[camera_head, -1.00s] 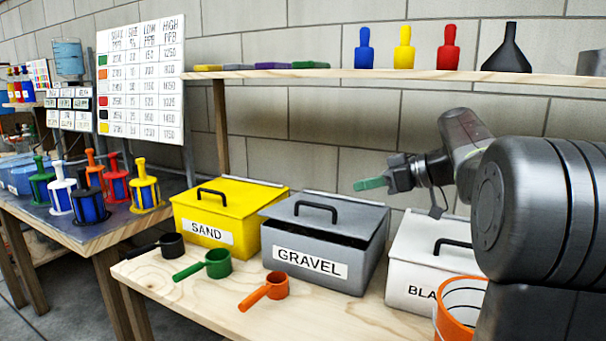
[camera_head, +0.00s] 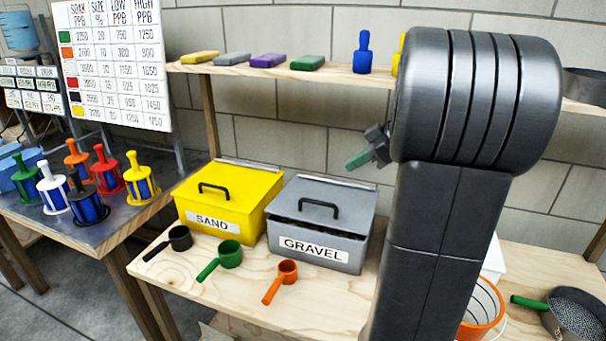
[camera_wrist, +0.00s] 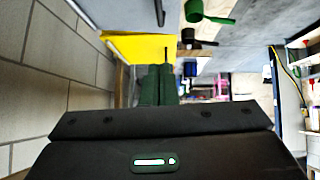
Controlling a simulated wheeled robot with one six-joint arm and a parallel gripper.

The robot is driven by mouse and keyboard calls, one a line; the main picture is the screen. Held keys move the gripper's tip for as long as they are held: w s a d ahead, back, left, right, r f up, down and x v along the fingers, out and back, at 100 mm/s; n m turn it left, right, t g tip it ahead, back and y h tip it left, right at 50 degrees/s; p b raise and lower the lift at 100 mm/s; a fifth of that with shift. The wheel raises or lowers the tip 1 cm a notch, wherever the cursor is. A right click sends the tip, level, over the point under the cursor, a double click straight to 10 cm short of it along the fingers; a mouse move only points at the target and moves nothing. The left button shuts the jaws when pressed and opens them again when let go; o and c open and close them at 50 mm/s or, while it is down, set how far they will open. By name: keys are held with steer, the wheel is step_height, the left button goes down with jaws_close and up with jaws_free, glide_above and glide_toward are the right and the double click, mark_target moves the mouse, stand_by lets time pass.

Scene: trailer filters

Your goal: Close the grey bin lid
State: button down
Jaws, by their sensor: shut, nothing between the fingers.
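The grey bin (camera_head: 320,251), labelled GRAVEL, stands on the wooden bench beside the yellow bin. Its grey lid (camera_head: 345,198) has a black handle (camera_head: 319,205) and sits slightly raised, with a thin dark gap along the front edge. My gripper (camera_head: 358,160) is above and behind the right part of the lid, apart from it. Its green fingers are together and empty, and they also show in the wrist view (camera_wrist: 158,85). The rest of my arm hides the area right of the grey bin.
The yellow SAND bin (camera_head: 228,207) stands left of the grey bin. Black (camera_head: 180,238), green (camera_head: 230,254) and orange (camera_head: 287,272) scoops lie in front. An orange bucket (camera_head: 484,308) is at right. A shelf (camera_head: 340,72) runs above, against the block wall.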

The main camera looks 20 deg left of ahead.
glide_above(326, 203)
step_height(326, 203, down, 6)
steer(key=shift+s+d+f+p, duration=0.15)
steer(key=shift+f+p, duration=0.1)
steer(key=shift+p, duration=0.05)
step_height(326, 203, down, 3)
steer(key=shift+f, duration=0.2)
steer(key=shift+w+a+f, duration=0.2)
steer(key=shift+f, duration=0.25)
